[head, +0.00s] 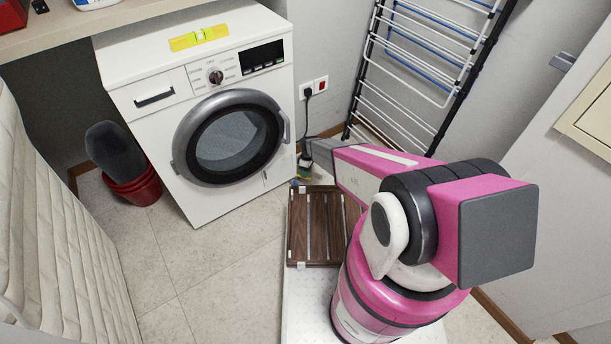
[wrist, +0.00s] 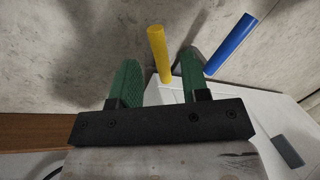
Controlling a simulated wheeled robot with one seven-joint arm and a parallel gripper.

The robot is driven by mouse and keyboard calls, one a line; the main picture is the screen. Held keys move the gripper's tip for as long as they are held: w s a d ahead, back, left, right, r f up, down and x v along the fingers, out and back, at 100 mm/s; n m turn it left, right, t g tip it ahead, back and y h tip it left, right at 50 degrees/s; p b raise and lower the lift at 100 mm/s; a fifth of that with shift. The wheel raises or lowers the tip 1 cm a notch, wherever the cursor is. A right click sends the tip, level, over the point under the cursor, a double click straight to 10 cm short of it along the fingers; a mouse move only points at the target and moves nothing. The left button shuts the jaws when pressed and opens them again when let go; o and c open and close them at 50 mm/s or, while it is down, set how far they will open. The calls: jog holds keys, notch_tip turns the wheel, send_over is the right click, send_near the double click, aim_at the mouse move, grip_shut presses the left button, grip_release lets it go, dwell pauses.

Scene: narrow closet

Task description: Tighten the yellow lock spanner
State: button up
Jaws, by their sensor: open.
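The yellow lock spanner shows as a yellow bar (wrist: 158,52) in the wrist view. Its lower end lies between the two green fingers of my gripper (wrist: 160,60), closer to the right finger in the picture. The fingers are open and apart, and I cannot tell whether either touches the bar. A similar blue bar (wrist: 232,45) stands tilted to the right, outside the fingers. In the head view my gripper is low beside the washing machine's (head: 270,150) lower right corner, mostly hidden by my arm. Small yellow and blue specks show there, too small to make out.
A folded drying rack (head: 410,70) leans on the back wall, near a socket with a plug (head: 308,92). A yellow level (head: 198,38) lies on the washer. A red bucket (head: 138,188) stands left.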

jog(key=shift+x, duration=1)
grip_shut()
